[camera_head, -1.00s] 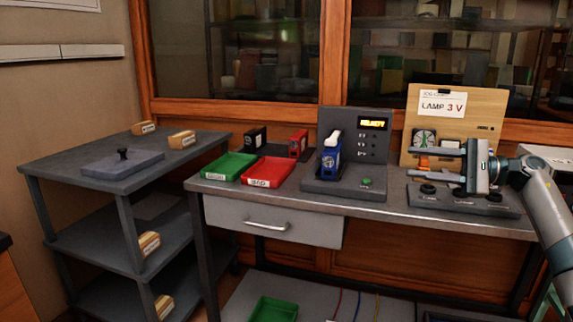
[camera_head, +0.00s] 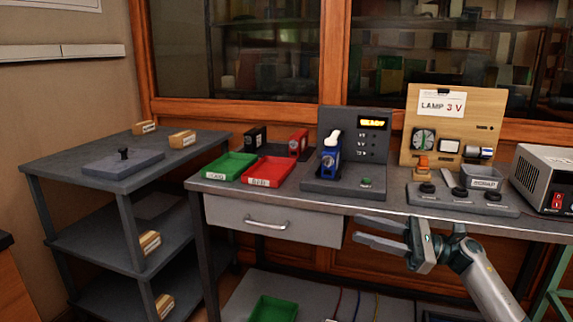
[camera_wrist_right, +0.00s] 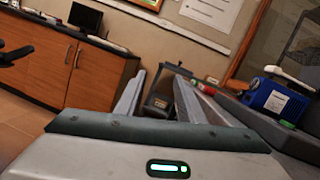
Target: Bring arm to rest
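My right gripper (camera_head: 357,229) hangs in front of the table's front edge, below the tabletop and to the right of the drawer handle. Its fingers point left and are apart with nothing between them. In the right wrist view the two fingers (camera_wrist_right: 160,97) also show spread, with an empty gap between them. My right arm comes in from the lower right. My left gripper is not recognisable in either view.
The table (camera_head: 300,196) holds a green tray (camera_head: 229,167), a red tray (camera_head: 267,171), a blue device (camera_head: 330,155) on a grey stand, a lamp board (camera_head: 456,108) and a power supply (camera_head: 545,180). A grey shelf (camera_head: 75,167) stands left. Space before the table looks free.

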